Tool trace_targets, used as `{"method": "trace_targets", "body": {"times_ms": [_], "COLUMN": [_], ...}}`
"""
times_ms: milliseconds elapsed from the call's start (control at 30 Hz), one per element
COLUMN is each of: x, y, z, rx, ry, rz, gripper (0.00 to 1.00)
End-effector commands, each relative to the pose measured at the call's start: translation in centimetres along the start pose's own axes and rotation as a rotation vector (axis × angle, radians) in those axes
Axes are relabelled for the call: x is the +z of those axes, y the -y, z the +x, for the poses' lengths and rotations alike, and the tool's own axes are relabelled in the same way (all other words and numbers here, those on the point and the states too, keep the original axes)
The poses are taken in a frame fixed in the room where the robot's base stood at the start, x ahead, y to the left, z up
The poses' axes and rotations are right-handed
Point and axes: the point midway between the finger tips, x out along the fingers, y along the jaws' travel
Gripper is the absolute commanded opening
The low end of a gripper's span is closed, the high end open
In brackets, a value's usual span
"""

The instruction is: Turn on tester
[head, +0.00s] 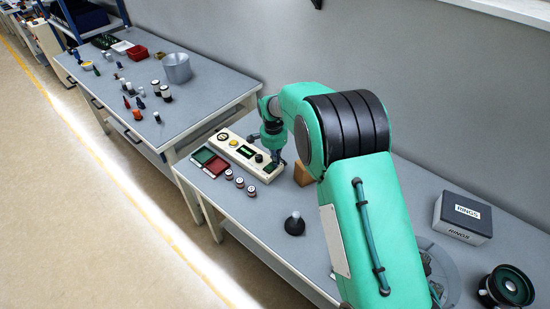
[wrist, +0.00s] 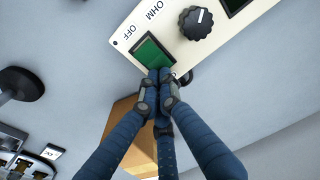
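The tester (head: 240,146) is a long pale box on the near bench in the head view, with a yellow part, a dark display and a black knob on top. In the wrist view its panel (wrist: 125,38) shows the words OHM and OFF, a green switch (wrist: 150,51) beside OFF, and a black ridged knob (wrist: 197,23). My gripper (wrist: 160,76) has its blue fingers drawn together, with nothing seen between them. Their tips overlap the lower edge of the green switch; I cannot tell whether they touch it. In the head view my gripper (head: 276,158) is over the tester's right end.
A wooden block (head: 302,174) stands close beside the tester, under my fingers in the wrist view. Red and green trays (head: 205,160) and several small jars (head: 239,182) lie in front. A dark cone-shaped stand (head: 294,226) and a RINGS box (head: 462,217) are farther right.

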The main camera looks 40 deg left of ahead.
Motion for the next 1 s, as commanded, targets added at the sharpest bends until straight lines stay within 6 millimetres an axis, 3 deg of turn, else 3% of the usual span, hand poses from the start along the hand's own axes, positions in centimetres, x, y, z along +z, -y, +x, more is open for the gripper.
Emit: {"method": "trace_targets", "body": {"times_ms": [567, 1000], "x": [-0.1, 1.5], "y": [-0.3, -0.4], "z": [1.0, 0.7], "rx": [0.007, 0.011], "ry": [0.005, 0.009], "rz": [-0.001, -0.003], "gripper": [0.00, 0.00]}}
